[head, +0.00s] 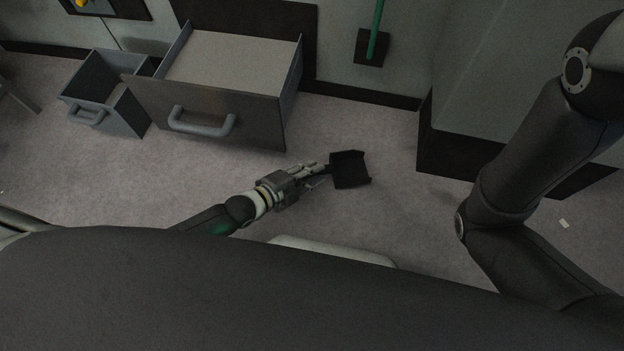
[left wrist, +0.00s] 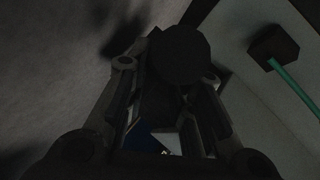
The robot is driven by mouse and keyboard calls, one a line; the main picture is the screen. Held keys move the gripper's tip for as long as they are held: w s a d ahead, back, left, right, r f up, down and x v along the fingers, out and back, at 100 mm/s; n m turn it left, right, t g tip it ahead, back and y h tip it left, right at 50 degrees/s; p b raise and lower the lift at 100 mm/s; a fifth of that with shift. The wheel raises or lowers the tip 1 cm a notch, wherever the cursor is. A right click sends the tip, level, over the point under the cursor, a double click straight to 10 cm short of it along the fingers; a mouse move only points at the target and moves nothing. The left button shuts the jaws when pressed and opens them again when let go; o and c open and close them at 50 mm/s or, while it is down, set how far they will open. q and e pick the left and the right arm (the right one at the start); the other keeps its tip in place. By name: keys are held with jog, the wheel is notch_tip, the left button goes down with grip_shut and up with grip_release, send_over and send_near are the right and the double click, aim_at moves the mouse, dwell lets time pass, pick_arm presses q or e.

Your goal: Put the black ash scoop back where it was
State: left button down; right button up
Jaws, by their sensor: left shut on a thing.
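The black ash scoop (head: 350,170) is a small square pan with raised edges, held low over the grey floor in the middle of the head view. My left gripper (head: 318,170) is shut on its handle end, which the fingers largely hide. In the left wrist view, a dark shape, apparently part of the scoop (left wrist: 180,55), lies between and beyond the fingers of the left gripper (left wrist: 168,95); the picture is too dark to show the grip clearly. My right arm shows at the right of the head view, but its gripper is out of sight.
A wide drawer (head: 215,122) and a smaller narrow drawer (head: 128,108) stand open at the back left. A green-handled tool with a black square head (head: 370,48) is at the back wall. A pale cabinet (head: 480,95) with a dark base stands at right. Floor around the scoop is clear.

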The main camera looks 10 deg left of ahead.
pick_arm(q)
jog(key=shift+w+d+f+b, duration=0.15)
jog(key=shift+w+f+b, duration=0.1)
jog(key=shift+f+b, duration=0.15)
notch_tip(320, 180, down, 3)
jog(key=shift+r+b, duration=0.1)
jog(key=shift+b, duration=0.85)
jog(key=shift+r, duration=0.1)
jog(key=c, duration=1.3)
grip_release()
jog(key=shift+o, duration=0.2)
